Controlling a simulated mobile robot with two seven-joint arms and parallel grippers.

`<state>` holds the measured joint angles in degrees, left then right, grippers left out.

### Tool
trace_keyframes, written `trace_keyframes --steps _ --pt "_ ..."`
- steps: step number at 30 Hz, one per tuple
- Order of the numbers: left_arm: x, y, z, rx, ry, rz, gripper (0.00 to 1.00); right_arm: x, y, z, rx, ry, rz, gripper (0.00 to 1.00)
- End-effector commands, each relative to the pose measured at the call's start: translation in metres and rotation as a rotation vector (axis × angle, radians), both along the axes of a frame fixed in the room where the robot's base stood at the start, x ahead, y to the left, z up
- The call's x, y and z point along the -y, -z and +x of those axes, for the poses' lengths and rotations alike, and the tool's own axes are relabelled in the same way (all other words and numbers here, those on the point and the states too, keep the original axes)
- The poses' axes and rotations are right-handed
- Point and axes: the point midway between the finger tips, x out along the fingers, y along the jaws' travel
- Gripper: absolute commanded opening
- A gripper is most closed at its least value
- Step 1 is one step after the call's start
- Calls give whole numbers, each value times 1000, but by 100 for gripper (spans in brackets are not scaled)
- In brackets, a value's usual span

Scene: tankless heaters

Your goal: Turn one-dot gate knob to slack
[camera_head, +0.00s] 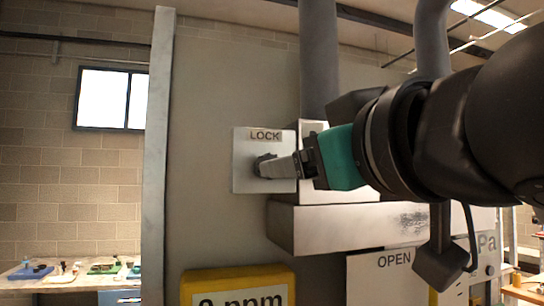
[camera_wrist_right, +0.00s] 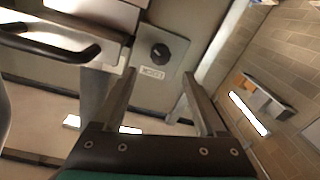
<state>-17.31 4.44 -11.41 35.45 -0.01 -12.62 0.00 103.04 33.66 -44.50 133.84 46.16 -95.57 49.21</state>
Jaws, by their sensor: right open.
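A dark round knob (camera_wrist_right: 160,53) sits on a pale square plate (camera_head: 245,175) with a label reading LOCK (camera_head: 265,135). The plate is fixed to a large grey panel. I cannot make out any dot mark or the word slack. My right gripper (camera_head: 272,168) reaches in from the right in front of the plate and hides part of the knob in the head view. In the right wrist view the right gripper (camera_wrist_right: 158,80) is open, with the knob showing between and beyond its fingertips. I cannot tell whether the fingers touch it. My left gripper is not in view.
A pale metal box (camera_head: 330,228) juts out right of the plate, with thick grey pipes (camera_head: 319,60) above. A yellow-framed ppm display (camera_head: 238,288) and an OPEN sign (camera_head: 395,261) are below. A dark curved handle (camera_wrist_right: 50,42) shows in the wrist view. A cluttered table (camera_head: 70,276) stands far left.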

Motion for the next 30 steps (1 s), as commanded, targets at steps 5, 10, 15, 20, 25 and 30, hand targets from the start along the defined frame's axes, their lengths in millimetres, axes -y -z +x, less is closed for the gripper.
trace_keyframes --steps 5,10,15,20,25,30 --pt "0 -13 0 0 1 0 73 -14 -2 37 -4 1 -1 73" --pt "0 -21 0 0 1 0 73 -24 -1 65 -2 2 -2 73" --pt "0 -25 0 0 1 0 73 -30 -1 80 0 0 -1 73" --pt "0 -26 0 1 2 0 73 -32 0 85 1 0 -1 73" --pt "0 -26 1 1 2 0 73 -32 0 85 1 0 -1 73" --pt "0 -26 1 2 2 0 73 -32 0 85 1 0 -1 57"
